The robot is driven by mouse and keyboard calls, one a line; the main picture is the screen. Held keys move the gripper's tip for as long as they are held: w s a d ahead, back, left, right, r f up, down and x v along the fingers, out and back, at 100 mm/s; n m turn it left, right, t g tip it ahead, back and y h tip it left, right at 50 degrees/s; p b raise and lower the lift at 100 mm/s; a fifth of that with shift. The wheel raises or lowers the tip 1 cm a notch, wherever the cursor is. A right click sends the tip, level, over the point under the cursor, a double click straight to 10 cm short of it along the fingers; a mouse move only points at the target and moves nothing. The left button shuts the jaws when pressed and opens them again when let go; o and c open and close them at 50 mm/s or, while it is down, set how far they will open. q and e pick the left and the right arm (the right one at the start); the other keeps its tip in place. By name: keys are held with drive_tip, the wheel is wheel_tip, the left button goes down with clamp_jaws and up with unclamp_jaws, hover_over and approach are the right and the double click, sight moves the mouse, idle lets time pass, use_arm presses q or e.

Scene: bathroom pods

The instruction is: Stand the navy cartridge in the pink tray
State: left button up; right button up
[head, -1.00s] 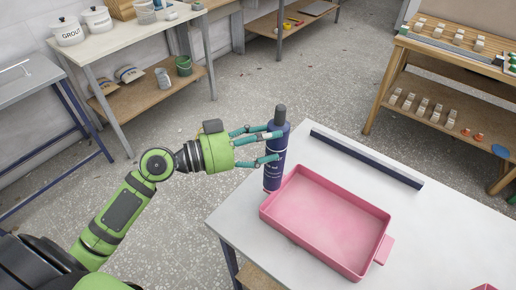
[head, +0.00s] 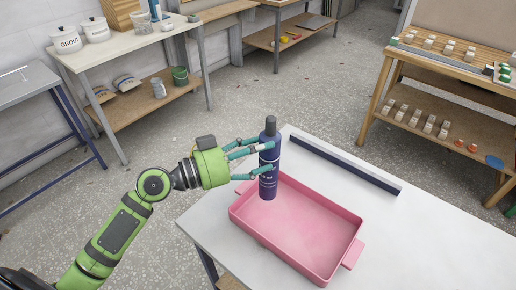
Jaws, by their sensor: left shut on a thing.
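The navy cartridge (head: 268,182) is a dark blue cylinder with a grey cap, upright in the head view. My left gripper (head: 268,158) is shut on its upper body, with teal fingers around it from the left. The pink tray (head: 275,246) is a shallow rectangular box with end handles, lying on the white table. The cartridge's lower end shows in front of the tray's far-left inner wall, over the tray's far-left corner. I cannot tell whether its base touches the tray floor. My right gripper is out of view.
A long dark blue bar (head: 345,168) lies along the far edge of the white table (head: 425,235). The table right of the tray is clear. A wooden shelf unit (head: 440,100) with small blocks stands at back right; a bench (head: 125,50) with pots stands at back left.

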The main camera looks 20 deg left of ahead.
use_arm(q)
wheel_tip(320, 180, down, 3)
drive_tip(key=shift+r+b, duration=0.1)
drive_tip(key=shift+b, duration=0.7)
drive_tip(key=shift+f+b, duration=0.55)
drive_tip(key=shift+f, duration=0.4)
drive_tip(key=shift+f+b, duration=0.55)
drive_tip(key=shift+b, duration=0.2)
drive_tip(key=o, duration=1.6)
drive_tip(key=shift+o, duration=0.6)
